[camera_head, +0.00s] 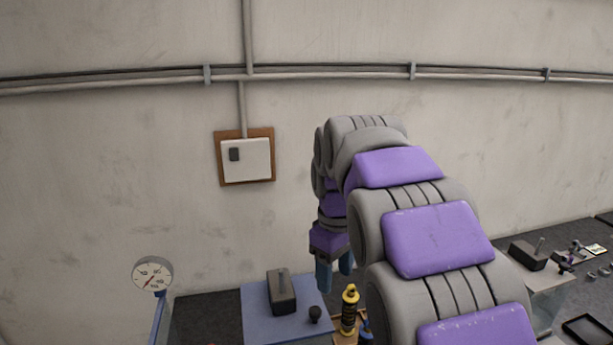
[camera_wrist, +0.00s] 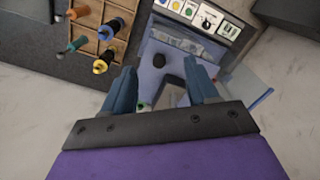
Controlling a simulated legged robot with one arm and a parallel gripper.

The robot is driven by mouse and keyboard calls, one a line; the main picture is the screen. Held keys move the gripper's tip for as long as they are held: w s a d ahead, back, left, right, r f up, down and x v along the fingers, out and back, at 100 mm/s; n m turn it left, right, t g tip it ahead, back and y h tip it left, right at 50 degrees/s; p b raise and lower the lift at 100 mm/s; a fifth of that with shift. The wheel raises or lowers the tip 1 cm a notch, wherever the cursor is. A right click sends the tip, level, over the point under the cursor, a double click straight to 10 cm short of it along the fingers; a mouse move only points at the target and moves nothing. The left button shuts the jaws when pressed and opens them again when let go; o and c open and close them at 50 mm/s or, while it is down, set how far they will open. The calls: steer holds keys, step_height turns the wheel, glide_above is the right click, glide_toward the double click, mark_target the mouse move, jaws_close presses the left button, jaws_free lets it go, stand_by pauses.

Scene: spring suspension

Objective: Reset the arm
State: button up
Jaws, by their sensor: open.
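My arm, purple and grey, reaches forward from the lower right in the head view. It bends down at its far end to my gripper (camera_head: 335,272). The two blue fingers are apart, with nothing seen held between them. The gripper hangs above and near the right edge of a blue-topped stand (camera_head: 258,312). In the wrist view my gripper (camera_wrist: 160,72) also shows its fingers spread, with the blue surface and a black round knob (camera_wrist: 158,60) seen beyond them.
A dark block-shaped device (camera_head: 283,292) sits on the stand. A yellow and black damper (camera_head: 349,308) stands right of it. A wooden rack (camera_wrist: 92,12) holds several dampers. A gauge (camera_head: 152,274) stands left. A switch box (camera_head: 246,160) hangs on the wall.

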steer(key=s+d+f+m+b, duration=0.2)
steer(key=s+f, duration=0.5)
steer(key=s, duration=0.4)
steer(key=s+d+f+m+g+b, duration=0.1)
steer(key=s+d+f+m+b, duration=0.2)
steer(key=s+f, duration=0.5)
steer(key=s+d+f+m+b, duration=0.3)
steer(key=s+f, duration=0.4)
steer(key=s, duration=0.6)
steer(key=shift+s+d+f+m+b, duration=0.25)
steer(key=shift+s+f+m+b, duration=0.15)
steer(key=shift+m, duration=0.2)
